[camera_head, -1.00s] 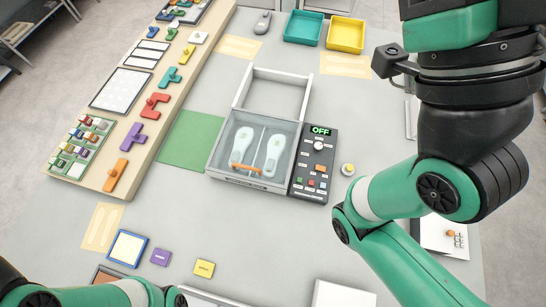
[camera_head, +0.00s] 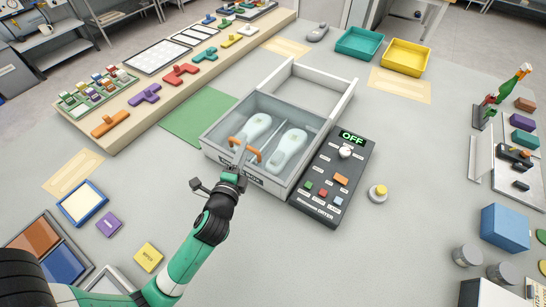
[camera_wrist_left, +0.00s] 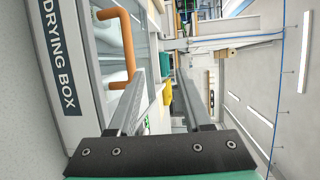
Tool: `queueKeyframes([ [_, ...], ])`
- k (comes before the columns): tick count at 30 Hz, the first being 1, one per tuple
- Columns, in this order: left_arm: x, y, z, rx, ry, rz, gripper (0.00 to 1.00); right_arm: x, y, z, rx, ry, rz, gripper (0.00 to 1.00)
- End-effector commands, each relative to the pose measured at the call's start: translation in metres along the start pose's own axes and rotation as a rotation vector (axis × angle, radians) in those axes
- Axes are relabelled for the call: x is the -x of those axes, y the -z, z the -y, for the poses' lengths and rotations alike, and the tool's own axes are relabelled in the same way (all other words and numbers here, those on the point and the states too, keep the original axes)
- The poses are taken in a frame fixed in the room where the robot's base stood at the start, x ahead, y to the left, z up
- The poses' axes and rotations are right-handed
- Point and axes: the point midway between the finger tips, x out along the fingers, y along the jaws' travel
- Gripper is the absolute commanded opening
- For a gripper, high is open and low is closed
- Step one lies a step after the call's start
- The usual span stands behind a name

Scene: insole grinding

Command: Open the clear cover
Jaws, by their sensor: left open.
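The drying box (camera_head: 215,148) is a pale grey box with a clear cover (camera_head: 285,112) lying over two white insoles (camera_head: 254,128). An orange handle (camera_head: 257,155) is at the cover's front edge and also shows in the left wrist view (camera_wrist_left: 128,45). In the left wrist view the handle is close to the left finger of the gripper (camera_wrist_left: 155,85). My right gripper is out of view.
A dark control panel (camera_head: 333,178) reading OFF stands against the box's right side. A white frame (camera_head: 341,103) rises behind the cover. A green mat (camera_head: 198,115) lies to the left, and a yellow button (camera_head: 378,193) to the right.

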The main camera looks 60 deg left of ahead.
Motion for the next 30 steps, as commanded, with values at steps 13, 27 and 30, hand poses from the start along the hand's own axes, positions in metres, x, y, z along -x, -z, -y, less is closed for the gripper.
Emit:
queueKeyframes([
  [13,-0.007,-0.014,-0.049,-0.010,-0.037,0.031,0.50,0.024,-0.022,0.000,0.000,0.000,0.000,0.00],
  [27,-0.100,-0.017,-0.054,-0.010,-0.035,0.030,0.50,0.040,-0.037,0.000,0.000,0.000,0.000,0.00],
  [30,-0.111,-0.017,-0.053,-0.010,-0.035,0.029,0.50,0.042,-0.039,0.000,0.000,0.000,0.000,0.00],
])
